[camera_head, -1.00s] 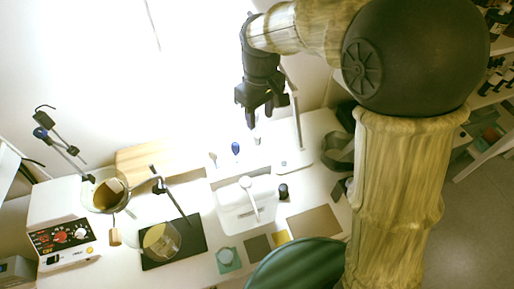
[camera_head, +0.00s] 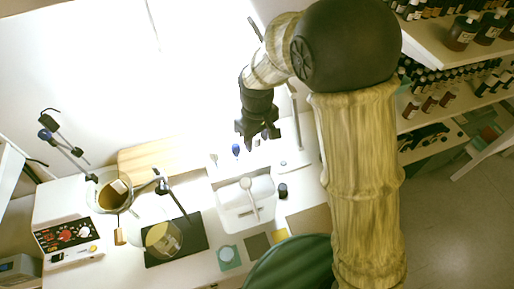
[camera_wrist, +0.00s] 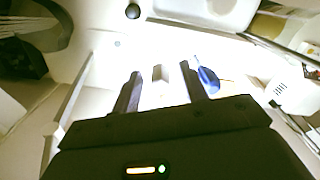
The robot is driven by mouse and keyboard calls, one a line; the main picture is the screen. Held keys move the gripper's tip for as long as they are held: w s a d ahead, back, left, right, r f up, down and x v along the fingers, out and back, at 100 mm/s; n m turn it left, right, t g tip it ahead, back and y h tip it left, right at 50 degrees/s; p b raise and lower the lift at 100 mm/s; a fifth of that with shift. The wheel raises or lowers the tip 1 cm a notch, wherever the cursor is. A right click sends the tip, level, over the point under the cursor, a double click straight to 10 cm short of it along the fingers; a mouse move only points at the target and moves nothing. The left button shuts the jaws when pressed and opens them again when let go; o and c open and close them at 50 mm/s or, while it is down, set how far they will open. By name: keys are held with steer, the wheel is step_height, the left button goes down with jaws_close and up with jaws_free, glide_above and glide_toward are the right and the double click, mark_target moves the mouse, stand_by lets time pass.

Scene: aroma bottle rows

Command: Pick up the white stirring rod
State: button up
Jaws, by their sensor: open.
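My gripper (camera_head: 257,144) is open and points down above the back of the white bench. In the wrist view, a short pale piece (camera_wrist: 160,74) shows between the two fingers, apart from both; it looks like the end of the white stirring rod. Its lower part is hidden by the gripper body. A blue-headed tool (camera_wrist: 208,80) is close beside the right finger; in the head view its blue head (camera_head: 236,149) is just left of my gripper. In the head view the pale piece cannot be made out behind the fingers.
A white basin (camera_head: 232,215) holds a white spoon-like piece (camera_head: 249,190). A small black-topped bottle (camera_head: 283,190) stands right of it. A clamp stand, glass beakers (camera_head: 163,240) and a control box (camera_head: 68,240) are at left. Bottle shelves (camera_head: 450,70) are at right.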

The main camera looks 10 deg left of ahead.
mark_target(257, 153)
step_height(257, 153, down, 2)
steer(key=shift+f, duration=0.15)
stand_by(0.4)
steer(key=c, duration=0.9)
